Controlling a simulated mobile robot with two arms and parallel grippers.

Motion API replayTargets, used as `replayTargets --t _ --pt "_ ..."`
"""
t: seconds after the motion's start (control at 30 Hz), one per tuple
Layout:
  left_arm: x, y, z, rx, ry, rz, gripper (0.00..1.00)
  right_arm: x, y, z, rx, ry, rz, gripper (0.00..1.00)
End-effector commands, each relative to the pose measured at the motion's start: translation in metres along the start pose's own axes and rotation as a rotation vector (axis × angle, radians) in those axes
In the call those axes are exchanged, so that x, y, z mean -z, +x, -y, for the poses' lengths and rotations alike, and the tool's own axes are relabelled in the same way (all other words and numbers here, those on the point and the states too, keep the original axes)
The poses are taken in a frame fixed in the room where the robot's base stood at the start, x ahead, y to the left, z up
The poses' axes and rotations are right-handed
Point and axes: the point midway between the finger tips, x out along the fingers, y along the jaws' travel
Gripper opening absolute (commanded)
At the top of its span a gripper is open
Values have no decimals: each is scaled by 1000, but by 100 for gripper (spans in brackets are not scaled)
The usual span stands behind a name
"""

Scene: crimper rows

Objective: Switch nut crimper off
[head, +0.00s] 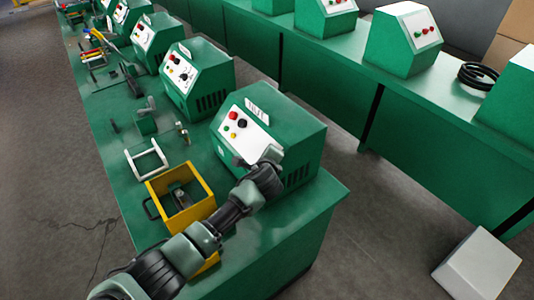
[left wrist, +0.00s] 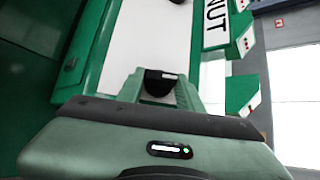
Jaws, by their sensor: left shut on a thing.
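The nut crimper (head: 290,125) is the nearest green machine on the bench, with a white sloped panel carrying red, yellow, green and black controls. Its "NUT" label (left wrist: 213,24) shows at the top of the left wrist view. My left gripper (head: 262,158) is at the lower right part of the panel. In the left wrist view its fingers (left wrist: 160,90) are closed around a black knob (left wrist: 160,80) on the white panel (left wrist: 150,35). The gripper hides this knob in the head view. My right gripper is not in view.
A yellow box (head: 165,185) with an open top stands on the bench below my left arm. A white frame (head: 147,160) and small tools lie beside it. More green machines (head: 195,78) stand farther along the bench. Another bench (head: 440,110) runs at right across an aisle.

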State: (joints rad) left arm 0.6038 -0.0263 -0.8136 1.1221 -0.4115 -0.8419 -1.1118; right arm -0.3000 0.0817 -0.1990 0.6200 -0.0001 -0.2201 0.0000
Motion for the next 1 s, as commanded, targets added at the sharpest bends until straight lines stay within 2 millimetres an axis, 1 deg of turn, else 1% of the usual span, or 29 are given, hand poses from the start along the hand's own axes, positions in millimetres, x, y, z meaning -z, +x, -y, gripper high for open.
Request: replayTargets --t 0.4,0.43,0.5,0.83,1.0 --pt "-1 0 0 -6 -6 2 0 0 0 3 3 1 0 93" --pt "-1 0 0 -6 -6 2 42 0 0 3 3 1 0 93" --pt "-1 0 0 -6 -6 2 58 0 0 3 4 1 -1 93" --pt "0 -1 0 -4 -5 1 58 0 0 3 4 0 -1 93" --pt "1 -11 -1 -3 -7 0 58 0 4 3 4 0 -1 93"
